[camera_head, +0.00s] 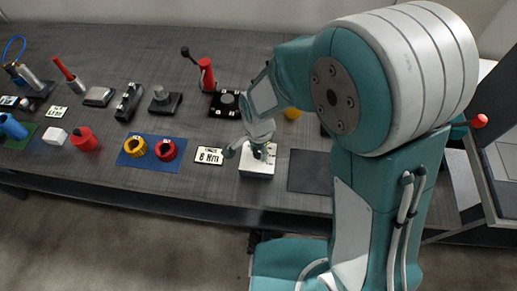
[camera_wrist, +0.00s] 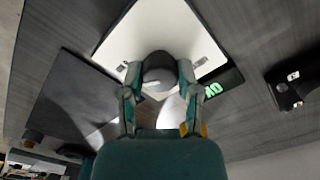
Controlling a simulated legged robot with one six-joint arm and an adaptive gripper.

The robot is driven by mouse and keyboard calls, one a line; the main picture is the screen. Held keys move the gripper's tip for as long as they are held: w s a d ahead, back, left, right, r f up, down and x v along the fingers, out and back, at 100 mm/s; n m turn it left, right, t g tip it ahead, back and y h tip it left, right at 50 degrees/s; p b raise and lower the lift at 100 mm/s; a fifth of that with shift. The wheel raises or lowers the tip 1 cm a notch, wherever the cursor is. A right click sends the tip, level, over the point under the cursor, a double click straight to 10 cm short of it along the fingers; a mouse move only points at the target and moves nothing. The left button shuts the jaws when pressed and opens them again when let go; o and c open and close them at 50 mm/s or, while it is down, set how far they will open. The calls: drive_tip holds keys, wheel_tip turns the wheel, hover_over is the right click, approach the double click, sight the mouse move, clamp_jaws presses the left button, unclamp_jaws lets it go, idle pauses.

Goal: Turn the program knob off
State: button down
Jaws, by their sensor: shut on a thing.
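A white box (camera_head: 256,171) stands near the front edge of the table. It also fills the top middle of the wrist view (camera_wrist: 180,22), with small printed marks on its face. The dark grey round program knob (camera_wrist: 158,66) sits on that face. My gripper (camera_wrist: 159,76) has one finger on each side of the knob and is shut on it. In the head view my gripper (camera_head: 255,150) is over the box and hides most of the knob. The knob's pointer and setting cannot be read clearly.
A white label card (camera_head: 209,156) lies just left of the box, and a dark mat (camera_head: 312,171) to its right. Yellow (camera_head: 135,146) and red (camera_head: 166,150) rings lie on a blue mat. A black plate (camera_head: 224,104) and several fixtures stand farther back.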

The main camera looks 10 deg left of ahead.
drive_tip(key=shift+n, duration=0.3)
drive_tip(key=n, duration=1.1)
drive_tip(key=shift+a+n, duration=0.1)
drive_tip(key=shift+n, duration=0.2)
drive_tip(key=n, duration=1.1)
drive_tip(key=shift+n, duration=0.3)
drive_tip(key=shift+c, duration=1.5)
unclamp_jaws()
